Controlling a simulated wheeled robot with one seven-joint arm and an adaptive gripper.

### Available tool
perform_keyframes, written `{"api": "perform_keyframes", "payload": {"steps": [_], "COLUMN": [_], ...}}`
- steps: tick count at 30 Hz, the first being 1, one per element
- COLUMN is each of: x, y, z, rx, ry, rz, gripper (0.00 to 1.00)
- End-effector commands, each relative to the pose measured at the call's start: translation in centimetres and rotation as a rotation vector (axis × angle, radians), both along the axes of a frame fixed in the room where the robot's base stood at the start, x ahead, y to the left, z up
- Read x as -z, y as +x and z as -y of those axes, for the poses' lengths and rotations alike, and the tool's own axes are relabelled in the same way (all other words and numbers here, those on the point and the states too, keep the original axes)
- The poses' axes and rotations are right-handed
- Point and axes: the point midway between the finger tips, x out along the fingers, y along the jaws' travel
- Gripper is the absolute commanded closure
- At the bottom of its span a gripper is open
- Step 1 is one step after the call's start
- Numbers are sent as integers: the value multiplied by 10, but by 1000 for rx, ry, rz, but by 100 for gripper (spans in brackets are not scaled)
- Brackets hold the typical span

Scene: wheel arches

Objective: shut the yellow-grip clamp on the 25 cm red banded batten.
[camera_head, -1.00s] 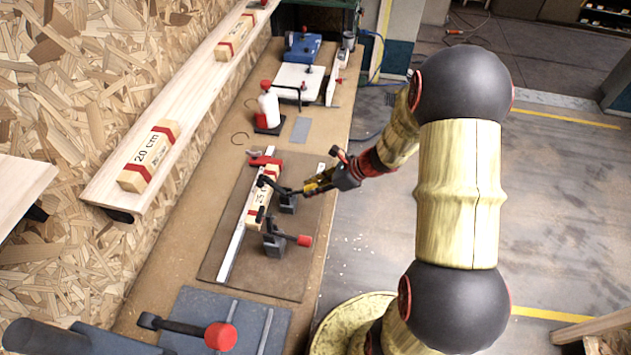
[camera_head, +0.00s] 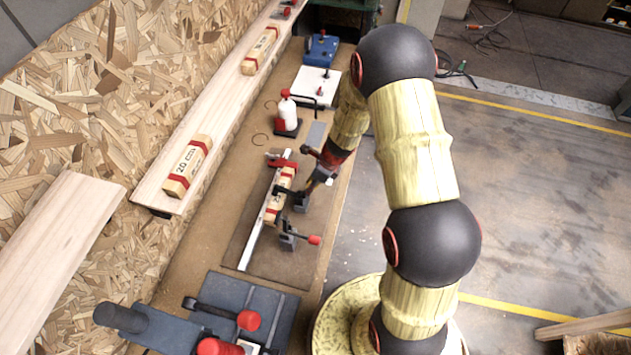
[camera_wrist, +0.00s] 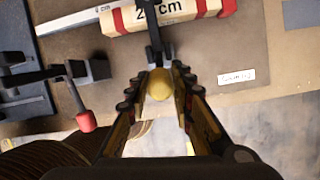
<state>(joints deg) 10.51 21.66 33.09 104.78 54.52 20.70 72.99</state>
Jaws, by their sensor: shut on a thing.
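The 25 cm red banded batten (camera_head: 280,198) lies along a pale straight strip on a brown board on the bench. Its lettered face shows at the top of the wrist view (camera_wrist: 172,13). The yellow-grip clamp (camera_head: 301,203) stands at the batten's right side. Its yellow grip (camera_wrist: 159,85) sits between my fingers, and its dark arm runs from there to the batten. I cannot tell whether the tip presses on the wood. My gripper (camera_wrist: 158,78) is shut on the yellow grip; in the head view (camera_head: 318,184) my arm partly hides it.
A second clamp with a red grip (camera_head: 314,240) stands close by, nearer the front. A white bottle (camera_head: 287,112) stands behind on the bench. A 20 cm batten (camera_head: 188,167) lies on the shelf at left. Larger red-handled tools (camera_head: 248,320) stand at the front.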

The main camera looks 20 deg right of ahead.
Motion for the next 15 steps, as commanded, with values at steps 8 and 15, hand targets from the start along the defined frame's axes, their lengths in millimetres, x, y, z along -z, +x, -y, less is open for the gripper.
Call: {"api": "perform_keyframes", "payload": {"steps": [8, 15], "x": [-10, -11], "y": [13, 20], "z": [-15, -24], "rx": [-2, -1], "ry": [2, 2], "rz": [6, 7], "gripper": [100, 100]}}
